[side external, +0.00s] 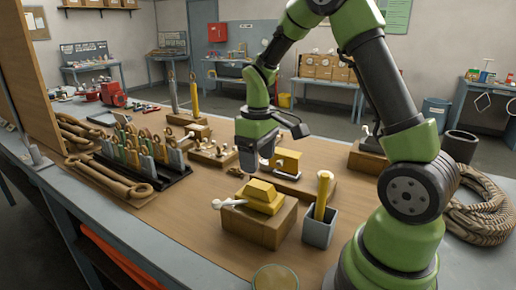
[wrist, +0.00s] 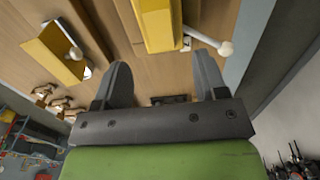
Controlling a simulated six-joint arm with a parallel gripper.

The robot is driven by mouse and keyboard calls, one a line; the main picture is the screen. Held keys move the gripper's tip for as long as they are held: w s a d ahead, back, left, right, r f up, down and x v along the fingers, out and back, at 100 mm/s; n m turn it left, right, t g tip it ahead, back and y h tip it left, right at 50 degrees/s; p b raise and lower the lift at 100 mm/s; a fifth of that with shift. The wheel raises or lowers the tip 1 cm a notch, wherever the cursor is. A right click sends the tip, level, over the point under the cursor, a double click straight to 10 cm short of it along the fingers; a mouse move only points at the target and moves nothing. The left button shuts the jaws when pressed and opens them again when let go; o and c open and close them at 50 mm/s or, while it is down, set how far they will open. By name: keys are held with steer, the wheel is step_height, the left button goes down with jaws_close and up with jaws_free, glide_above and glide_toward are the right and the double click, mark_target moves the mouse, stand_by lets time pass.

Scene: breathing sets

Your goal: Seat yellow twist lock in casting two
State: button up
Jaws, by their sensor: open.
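The yellow twist lock (side external: 263,193), with a white ball-ended lever (side external: 217,203), rests on a wooden block (side external: 257,226). In the wrist view the yellow body (wrist: 158,22) and lever (wrist: 225,48) show at the top, ahead of my fingers. My gripper (side external: 262,158) is open and empty, above and behind the twist lock, apart from it; its fingers frame bare wood in the wrist view (wrist: 162,78). A second yellow piece (side external: 287,161), apparently a casting, sits on a board behind; it is at the upper left of the wrist view (wrist: 55,48). I see no number marking casting two.
A grey cup (side external: 319,229) holding a yellow-handled tool stands right of the block. Racks of tools (side external: 135,160) and large wrenches (side external: 108,180) crowd the left. Upright yellow and grey tools (side external: 195,97) stand behind. A rope coil (side external: 487,215) lies at right. The front-left bench is clear.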

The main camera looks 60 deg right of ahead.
steer(key=shift+r, duration=1.25)
steer(key=s+a+r+m+t+y, duration=0.2)
steer(key=s+a+r+m+t, duration=0.2)
steer(key=s+a+r+t, duration=0.3)
steer(key=s+a+r, duration=0.4)
steer(key=s+a, duration=0.1)
steer(key=s, duration=0.2)
steer(key=shift+a+r, duration=0.4)
steer(key=shift+s, duration=0.1)
